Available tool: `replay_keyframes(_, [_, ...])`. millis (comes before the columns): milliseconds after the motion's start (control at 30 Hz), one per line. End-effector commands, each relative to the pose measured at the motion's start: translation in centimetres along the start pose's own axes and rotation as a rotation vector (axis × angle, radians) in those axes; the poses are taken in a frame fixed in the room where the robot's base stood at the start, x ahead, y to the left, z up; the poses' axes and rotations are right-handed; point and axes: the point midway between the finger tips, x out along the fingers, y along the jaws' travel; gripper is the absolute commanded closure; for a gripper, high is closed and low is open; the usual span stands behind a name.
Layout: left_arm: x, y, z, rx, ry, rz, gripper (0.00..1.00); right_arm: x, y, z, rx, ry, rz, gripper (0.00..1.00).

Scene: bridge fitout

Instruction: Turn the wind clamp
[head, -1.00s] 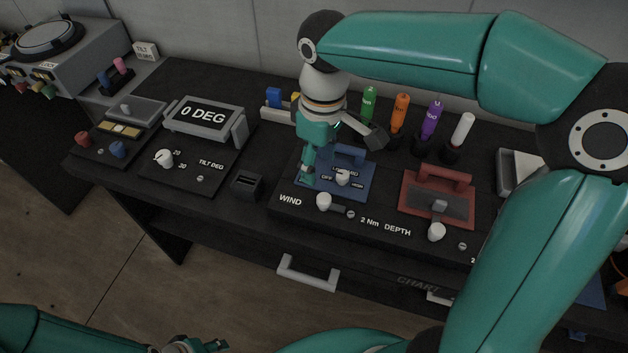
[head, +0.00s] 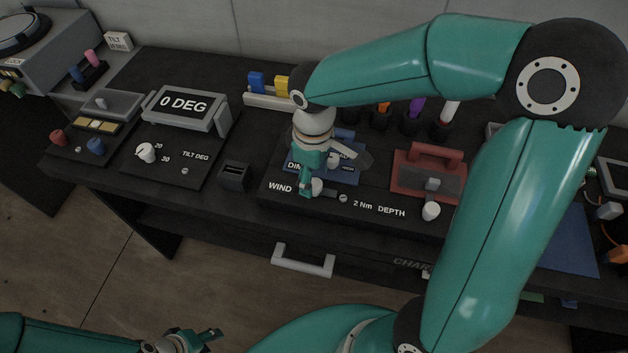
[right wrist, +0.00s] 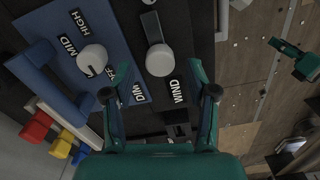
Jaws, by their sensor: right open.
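The wind clamp is a white knob (head: 317,186) with a dark arm, beside the WIND label on the black console. In the right wrist view the clamp knob (right wrist: 160,61) lies just beyond and between my right fingertips. My right gripper (head: 309,186) is open above it, pointing down; in its own wrist view the right gripper (right wrist: 159,72) straddles the line to the knob, and I see no clear contact. My left gripper (head: 190,341) is low at the bottom left, away from the console; its finger opening is unclear.
A blue panel with a handle and a second white knob (right wrist: 92,59) lies right behind the clamp. A red panel (head: 425,178) with the DEPTH knob (head: 431,211) is to the right. A black slotted block (head: 235,176) stands to the left. A drawer handle (head: 302,261) is below.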

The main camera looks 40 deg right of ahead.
Motion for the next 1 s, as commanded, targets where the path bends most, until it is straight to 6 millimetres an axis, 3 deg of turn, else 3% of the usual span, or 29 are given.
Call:
replay_keyframes(200, [0.1,0.0,0.0,0.000,0.000,0.000,0.60,2.3,0.0,0.0,0.002,-0.001,0.000,0.43])
replay_keyframes(567, [0.1,0.0,0.0,0.000,0.000,0.000,0.60,2.7,0.0,0.0,0.002,0.000,0.000,0.43])
replay_keyframes(900, [0.1,0.0,0.0,0.000,0.000,0.000,0.60,2.6,0.1,0.0,0.002,0.000,0.000,0.99])
replay_keyframes(1000, [0.1,0.0,0.0,0.000,0.000,0.000,0.60,2.6,0.1,0.0,0.002,0.000,0.000,1.00])
